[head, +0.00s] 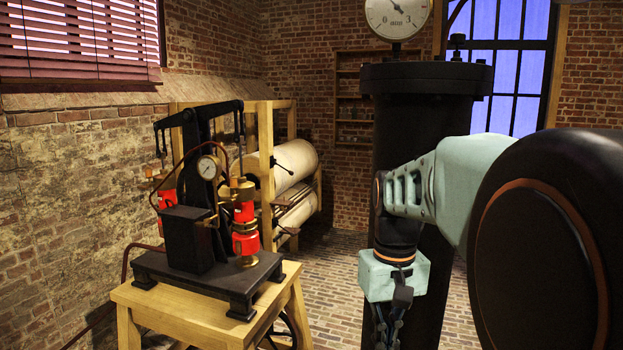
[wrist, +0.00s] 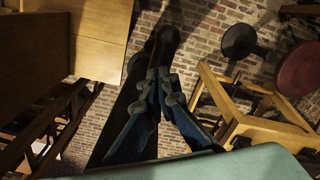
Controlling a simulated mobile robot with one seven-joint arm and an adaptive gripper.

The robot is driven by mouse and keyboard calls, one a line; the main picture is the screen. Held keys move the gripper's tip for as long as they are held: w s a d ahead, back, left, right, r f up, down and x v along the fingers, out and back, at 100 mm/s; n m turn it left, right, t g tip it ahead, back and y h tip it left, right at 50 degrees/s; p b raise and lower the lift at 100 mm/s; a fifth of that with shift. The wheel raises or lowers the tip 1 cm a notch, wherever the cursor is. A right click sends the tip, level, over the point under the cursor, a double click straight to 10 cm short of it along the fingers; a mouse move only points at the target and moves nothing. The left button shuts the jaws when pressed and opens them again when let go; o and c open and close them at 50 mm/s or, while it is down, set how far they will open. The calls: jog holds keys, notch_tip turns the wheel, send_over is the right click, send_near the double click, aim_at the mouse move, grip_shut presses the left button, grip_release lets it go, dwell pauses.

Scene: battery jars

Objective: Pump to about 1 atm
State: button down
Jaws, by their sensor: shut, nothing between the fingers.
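The hand pump (head: 209,200) stands on a wooden table at the left in the head view. It has a black frame and base, red cylinders with brass fittings, and a rocking beam on top. A small round gauge (head: 208,168) sits on its front; its reading is too small to tell. A larger dial (head: 397,18), marked 0 to 3, tops a black tank (head: 424,78); its needle points up and left, value unclear. My gripper (head: 386,335) hangs at the lower middle, right of the pump and apart from it. In the wrist view its fingers (wrist: 158,75) are together and empty.
The wooden table (head: 180,309) holds the pump. White rolls (head: 295,165) on a wooden frame stand behind it. The black tank rises behind my arm. Brick floor shows between table and tank. The wrist view shows a wooden frame (wrist: 245,118) at the right.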

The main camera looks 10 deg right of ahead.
jog(key=shift+f, duration=0.1)
notch_tip(320, 180, up, 2)
jog(key=shift+r+p, duration=0.2)
jog(key=shift+p, duration=0.45)
jog(key=shift+r, duration=0.8)
